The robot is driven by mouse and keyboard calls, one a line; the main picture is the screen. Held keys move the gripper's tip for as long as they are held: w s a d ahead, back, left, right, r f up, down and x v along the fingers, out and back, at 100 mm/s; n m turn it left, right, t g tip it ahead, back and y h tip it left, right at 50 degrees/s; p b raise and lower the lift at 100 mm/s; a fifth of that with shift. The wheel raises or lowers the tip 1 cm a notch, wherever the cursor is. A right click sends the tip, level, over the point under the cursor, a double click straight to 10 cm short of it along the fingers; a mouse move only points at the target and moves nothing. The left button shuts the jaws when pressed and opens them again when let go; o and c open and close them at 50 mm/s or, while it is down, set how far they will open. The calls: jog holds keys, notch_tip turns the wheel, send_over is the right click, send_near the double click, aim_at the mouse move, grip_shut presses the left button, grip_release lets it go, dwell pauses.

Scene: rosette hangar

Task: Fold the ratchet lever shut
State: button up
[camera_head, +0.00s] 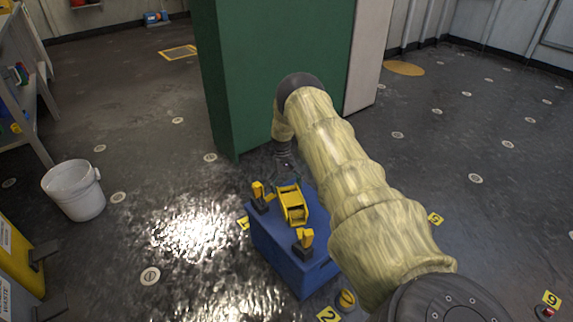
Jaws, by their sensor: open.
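A yellow ratchet (292,204) with a frame-like body sits on top of a blue box (285,250) in the lower middle of the head view. I cannot tell its lever apart from its body, or the lever's angle, at this size. My arm comes from the lower right and bends down behind the box. My gripper (286,160) is open and hangs near the back of the box, above and behind the ratchet in the picture. It looks apart from the ratchet, and its fingertips are dark and hard to make out.
Two yellow pieces on black bases, one (259,194) at the back left and one (304,240) at the front, stand on the box. A green cabinet (250,75) rises close behind my gripper. A white bucket (75,190) stands left. Open floor lies between bucket and box.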

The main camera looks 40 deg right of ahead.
jog(key=v, duration=1.1)
jog(key=shift+r, duration=0.3)
jog(key=shift+w+d, duration=0.1)
